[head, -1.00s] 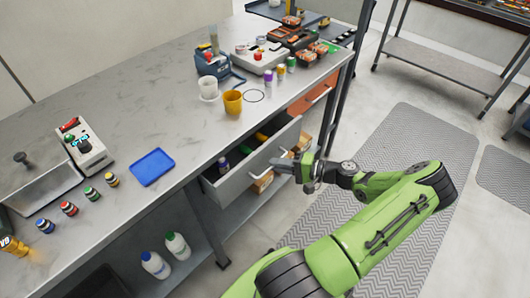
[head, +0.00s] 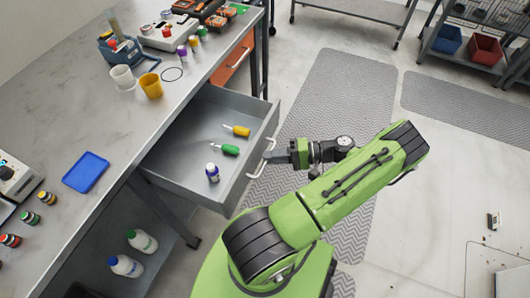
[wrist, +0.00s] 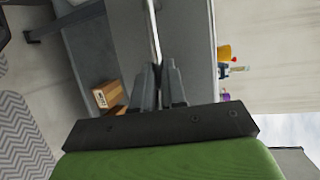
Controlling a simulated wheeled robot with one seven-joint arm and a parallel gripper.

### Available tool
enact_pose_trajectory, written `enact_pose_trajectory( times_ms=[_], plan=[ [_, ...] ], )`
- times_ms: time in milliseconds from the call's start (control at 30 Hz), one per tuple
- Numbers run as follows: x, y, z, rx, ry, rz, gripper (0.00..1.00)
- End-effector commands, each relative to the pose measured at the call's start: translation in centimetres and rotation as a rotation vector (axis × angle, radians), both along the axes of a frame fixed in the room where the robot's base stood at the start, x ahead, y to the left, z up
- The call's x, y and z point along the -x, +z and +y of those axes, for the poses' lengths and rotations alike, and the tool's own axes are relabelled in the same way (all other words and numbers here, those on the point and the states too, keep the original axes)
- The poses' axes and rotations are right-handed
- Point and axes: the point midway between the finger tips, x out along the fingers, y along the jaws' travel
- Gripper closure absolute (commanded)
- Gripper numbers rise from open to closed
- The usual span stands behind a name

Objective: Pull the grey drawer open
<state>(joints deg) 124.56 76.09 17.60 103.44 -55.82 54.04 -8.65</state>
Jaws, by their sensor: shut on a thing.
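The grey drawer (head: 243,178) stands far out from under the workbench in the head view, its inside showing. A white-capped bottle (head: 212,172) stands in it, and a green-handled tool (head: 224,149) and a yellow-handled tool (head: 237,130) lie in it. My gripper (head: 272,157) is at the drawer's front, shut on the pale bar handle (head: 258,168). In the wrist view the handle (wrist: 152,35) runs down between my two fingers (wrist: 158,85), with the drawer front (wrist: 186,40) beside it.
An orange drawer (head: 237,60) is to the far side under the bench. The worktop (head: 110,135) holds a blue tray (head: 86,172), a yellow cup (head: 151,86) and a white cup (head: 122,78). Clear floor with a grey mat (head: 345,100) lies to the right.

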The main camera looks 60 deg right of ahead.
Motion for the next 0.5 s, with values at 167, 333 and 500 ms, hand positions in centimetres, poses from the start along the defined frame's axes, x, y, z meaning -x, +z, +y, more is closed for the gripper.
enact_pose_trajectory(
  times_ms=[167,333,500],
  plan=[
    [0.29,0.0,-0.08,0.003,-0.002,0.0,1.0],
    [0.27,0.0,-0.1,0.003,-0.002,0.0,1.0],
    [0.25,0.0,-0.1,0.003,-0.002,0.0,0.76]
  ],
)
